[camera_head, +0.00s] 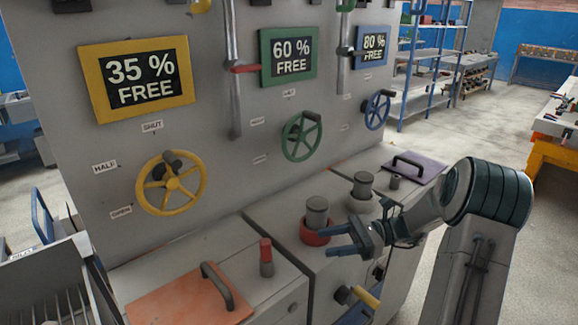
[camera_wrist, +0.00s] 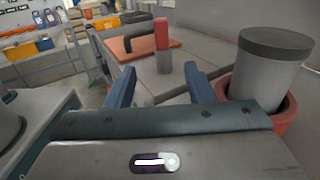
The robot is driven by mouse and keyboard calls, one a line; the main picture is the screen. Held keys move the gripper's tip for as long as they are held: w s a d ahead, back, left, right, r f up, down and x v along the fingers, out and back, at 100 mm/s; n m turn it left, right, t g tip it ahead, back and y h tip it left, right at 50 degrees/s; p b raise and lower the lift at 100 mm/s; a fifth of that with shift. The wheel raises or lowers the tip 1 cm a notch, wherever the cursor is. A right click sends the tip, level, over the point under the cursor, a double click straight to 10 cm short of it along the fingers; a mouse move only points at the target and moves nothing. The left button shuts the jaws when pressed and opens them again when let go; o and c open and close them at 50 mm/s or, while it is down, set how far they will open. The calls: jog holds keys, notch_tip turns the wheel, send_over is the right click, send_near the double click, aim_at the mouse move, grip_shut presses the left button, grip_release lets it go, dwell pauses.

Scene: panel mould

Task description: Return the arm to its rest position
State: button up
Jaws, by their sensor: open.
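My gripper (camera_head: 336,241) is at the lower right of the head view, in front of the panel and low over the grey bench top. Its two blue fingers are apart with nothing between them; they also show in the wrist view (camera_wrist: 162,90). A grey cylinder in a red ring (camera_head: 316,234) stands just behind the fingers in the head view. In the wrist view that grey cylinder (camera_wrist: 268,72) is close on the right, beside the right finger. I cannot tell whether they touch. A red-topped peg (camera_head: 266,255) stands to the left.
The panel (camera_head: 225,120) carries yellow (camera_head: 171,183), green (camera_head: 301,136) and blue (camera_head: 376,109) handwheels. An orange lid with a handle (camera_head: 185,303) lies front left. A second grey cylinder (camera_head: 362,190) stands behind my gripper. A yellow-handled lever (camera_head: 364,298) sticks out below. Open floor (camera_head: 480,125) lies at right.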

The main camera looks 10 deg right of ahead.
jog(key=s+a+r+n+g+h, duration=0.1)
jog(key=s+a+n+g+h, duration=0.1)
jog(key=s+a+n+h, duration=0.6)
jog(key=s+d+r+n+t+h, duration=0.1)
jog(key=s+d+n+t+h, duration=0.2)
jog(key=s+n+h, duration=0.1)
jog(key=s+d+r+n+t+h, duration=0.1)
jog(key=s+d+n+t+h, duration=0.1)
jog(key=s+n+h, duration=0.3)
jog(key=s+t, duration=0.1)
jog(key=s, duration=0.2)
jog(key=shift+d+r+h, duration=0.25)
jog(key=shift+d+h, duration=0.15)
